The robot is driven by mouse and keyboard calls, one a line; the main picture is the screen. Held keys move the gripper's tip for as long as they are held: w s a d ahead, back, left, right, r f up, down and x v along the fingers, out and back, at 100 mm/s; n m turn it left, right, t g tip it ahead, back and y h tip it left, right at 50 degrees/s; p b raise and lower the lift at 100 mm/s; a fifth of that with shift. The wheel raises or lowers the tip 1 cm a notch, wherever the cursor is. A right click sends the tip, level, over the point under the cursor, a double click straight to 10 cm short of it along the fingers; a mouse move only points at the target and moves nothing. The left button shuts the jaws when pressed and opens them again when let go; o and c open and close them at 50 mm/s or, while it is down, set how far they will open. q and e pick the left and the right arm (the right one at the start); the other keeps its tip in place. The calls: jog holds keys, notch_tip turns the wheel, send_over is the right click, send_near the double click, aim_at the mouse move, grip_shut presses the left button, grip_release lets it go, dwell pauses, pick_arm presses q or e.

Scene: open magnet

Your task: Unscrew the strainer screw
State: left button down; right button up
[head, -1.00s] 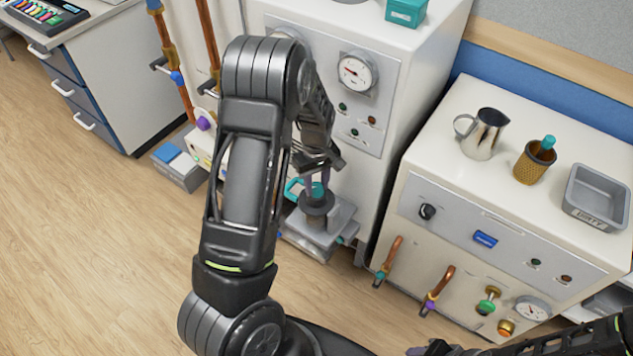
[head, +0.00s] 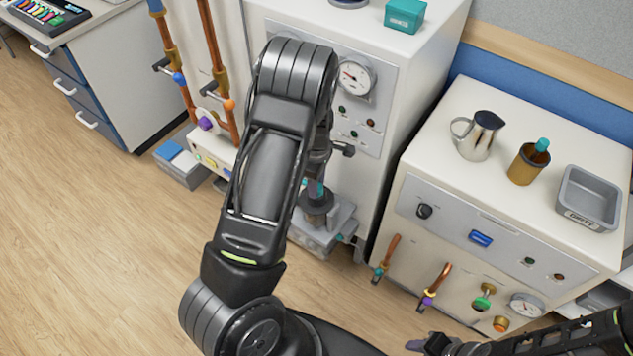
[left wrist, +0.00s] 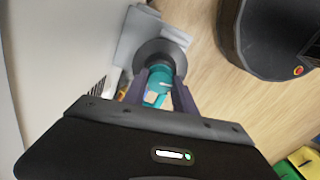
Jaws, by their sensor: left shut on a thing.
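The strainer screw (left wrist: 160,78) is teal and shows in the left wrist view between the two dark fingers of my left gripper (left wrist: 165,88). The gripper is shut on it. A dark grey round collar (left wrist: 160,52) surrounds the far end of the screw. In the head view my left gripper (head: 317,184) points down over the dark round fitting (head: 316,206), partly hidden behind my forearm. Only a little teal shows there. My right gripper (head: 424,345) is at the bottom right, away from the screw; its jaw opening is unclear.
The fitting sits on a grey block (head: 338,222) low beside the tall white cabinet (head: 412,60). Copper pipes (head: 212,60) run to its left. A lower white unit (head: 420,262) with pipe stubs stands at right.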

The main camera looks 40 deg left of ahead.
dwell(0.4)
pick_arm(q)
jog(key=c, duration=1)
grip_release()
jog(key=shift+r, duration=0.1)
notch_tip(320, 180, up, 8)
jog(key=shift+f+p, duration=0.2)
jog(key=shift+p, duration=0.15)
